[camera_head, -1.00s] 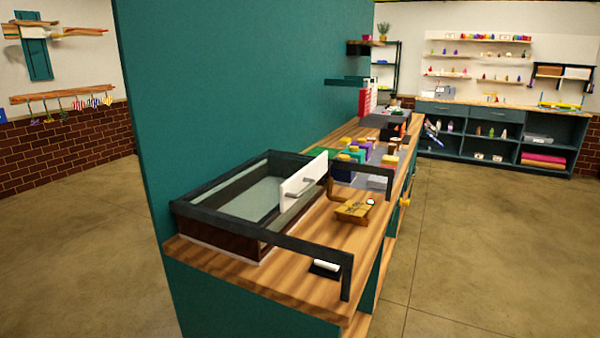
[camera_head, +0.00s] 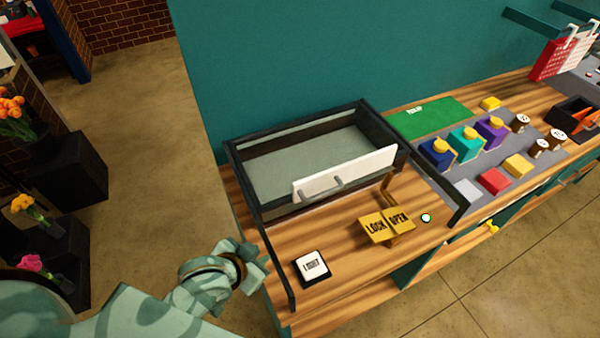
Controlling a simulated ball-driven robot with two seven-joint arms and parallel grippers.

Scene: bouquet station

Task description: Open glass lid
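The glass-topped case (camera_head: 262,213) stands at the left end of the wooden counter, with a dark frame and a pale grey-green inside. A white panel (camera_head: 362,171) with a grey handle (camera_head: 320,187) stands along its front side. I cannot tell where the glass itself lies. In front of it is a wooden lever (camera_head: 388,186) by a yellow block marked LOCK and OPEN (camera_head: 375,227). My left gripper (camera_head: 256,266) is at the counter's left edge, left of the white-topped switch (camera_head: 312,265), touching nothing that I can see. Its finger gap is unclear. My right gripper is not in view.
Dark rails (camera_head: 276,262) run forward from the case on both sides. A small lit button (camera_head: 426,217) is right of the lock block. Colored boxes (camera_head: 464,141) and a green mat (camera_head: 430,117) lie further right. Flower stands (camera_head: 70,180) are at the left.

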